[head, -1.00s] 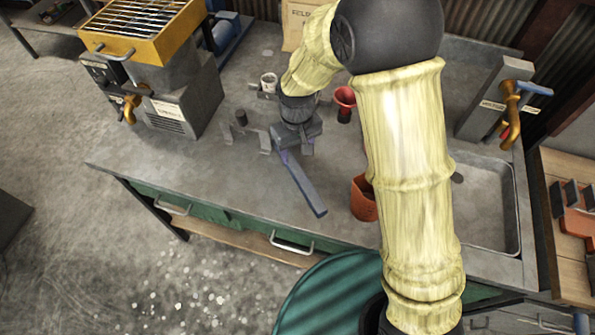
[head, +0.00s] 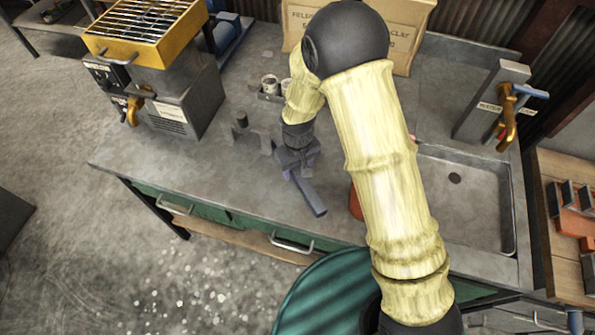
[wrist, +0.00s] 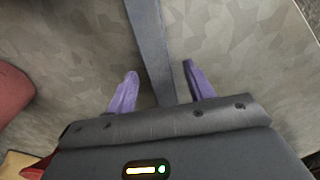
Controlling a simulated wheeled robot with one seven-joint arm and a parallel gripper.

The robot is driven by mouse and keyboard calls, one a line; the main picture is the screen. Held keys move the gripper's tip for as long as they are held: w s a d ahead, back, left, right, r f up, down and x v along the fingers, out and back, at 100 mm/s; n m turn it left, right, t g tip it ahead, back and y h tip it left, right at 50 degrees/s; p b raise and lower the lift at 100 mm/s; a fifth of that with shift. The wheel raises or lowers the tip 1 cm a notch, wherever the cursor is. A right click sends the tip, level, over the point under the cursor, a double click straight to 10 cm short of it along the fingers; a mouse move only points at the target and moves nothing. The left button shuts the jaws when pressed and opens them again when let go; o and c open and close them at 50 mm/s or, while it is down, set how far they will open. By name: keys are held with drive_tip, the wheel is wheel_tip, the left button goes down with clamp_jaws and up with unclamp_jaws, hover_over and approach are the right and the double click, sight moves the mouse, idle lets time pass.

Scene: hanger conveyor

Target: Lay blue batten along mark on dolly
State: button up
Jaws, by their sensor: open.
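The blue batten (head: 310,197) is a flat blue-grey bar lying on the grey workbench, slanting toward its front edge in the head view. My gripper (head: 297,163) is over the far part of the batten and hides it. In the wrist view the batten (wrist: 148,35) runs between the two purple fingers of my open gripper (wrist: 159,68), with visible gaps on both sides. I cannot tell how high the fingers are above the bench. I cannot make out a dolly or a mark in either view.
The workbench (head: 200,185) is bare to the left of the batten. A grey bracket (head: 254,144) stands left of my gripper. An orange-red cup (head: 354,204) is mostly behind my arm. A sink (head: 465,210) is at the right, a yellow-topped machine (head: 145,33) at the left.

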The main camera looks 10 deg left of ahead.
sight(297, 172)
drive_tip(key=shift+f, duration=0.85)
clamp_jaws()
drive_tip(key=shift+r, duration=0.1)
wheel_tip(297, 172, up, 18)
drive_tip(key=b, duration=0.2)
drive_tip(key=shift+w, duration=0.15)
idle(0.4)
